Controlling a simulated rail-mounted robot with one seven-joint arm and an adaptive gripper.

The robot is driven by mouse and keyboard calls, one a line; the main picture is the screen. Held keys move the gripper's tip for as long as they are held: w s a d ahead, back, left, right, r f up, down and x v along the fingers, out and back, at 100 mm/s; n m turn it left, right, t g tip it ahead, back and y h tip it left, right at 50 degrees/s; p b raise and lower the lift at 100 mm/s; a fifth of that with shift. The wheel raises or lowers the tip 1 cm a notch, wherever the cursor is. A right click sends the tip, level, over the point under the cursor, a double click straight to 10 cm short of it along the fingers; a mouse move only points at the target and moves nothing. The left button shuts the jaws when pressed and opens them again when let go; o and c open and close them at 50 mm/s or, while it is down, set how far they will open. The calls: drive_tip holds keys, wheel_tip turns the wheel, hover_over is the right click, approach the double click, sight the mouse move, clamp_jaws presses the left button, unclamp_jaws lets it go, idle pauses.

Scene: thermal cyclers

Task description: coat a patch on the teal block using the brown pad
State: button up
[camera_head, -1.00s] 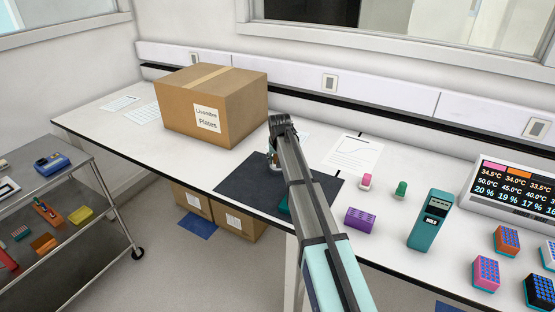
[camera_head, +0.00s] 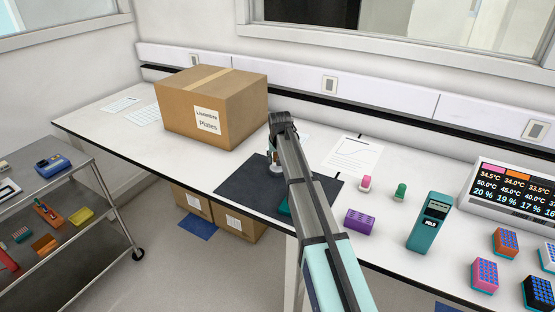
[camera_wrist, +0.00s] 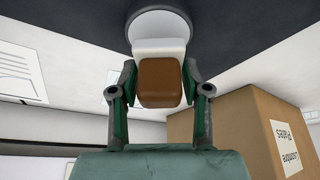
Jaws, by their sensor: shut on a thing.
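My gripper (camera_wrist: 160,88) is shut on the brown pad (camera_wrist: 160,82), one finger on each side in the wrist view. A white part (camera_wrist: 160,47) joins the brown body on its far side. Just beyond it is a round white dish (camera_wrist: 160,20); I cannot tell whether they touch. In the head view the dish (camera_head: 277,170) sits on the dark mat, below my gripper, whose fingers are largely hidden by the arm.
The dark mat (camera_head: 240,187) lies at the bench's front edge. A large cardboard box (camera_head: 185,110) stands behind it to the left. To the right are a purple rack (camera_head: 360,221), a pink-topped item (camera_head: 366,183), a green item (camera_head: 400,191) and a teal handheld device (camera_head: 428,225).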

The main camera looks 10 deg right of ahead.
drive_tip(key=shift+r+p, duration=1)
drive_tip(key=shift+r, duration=1.6)
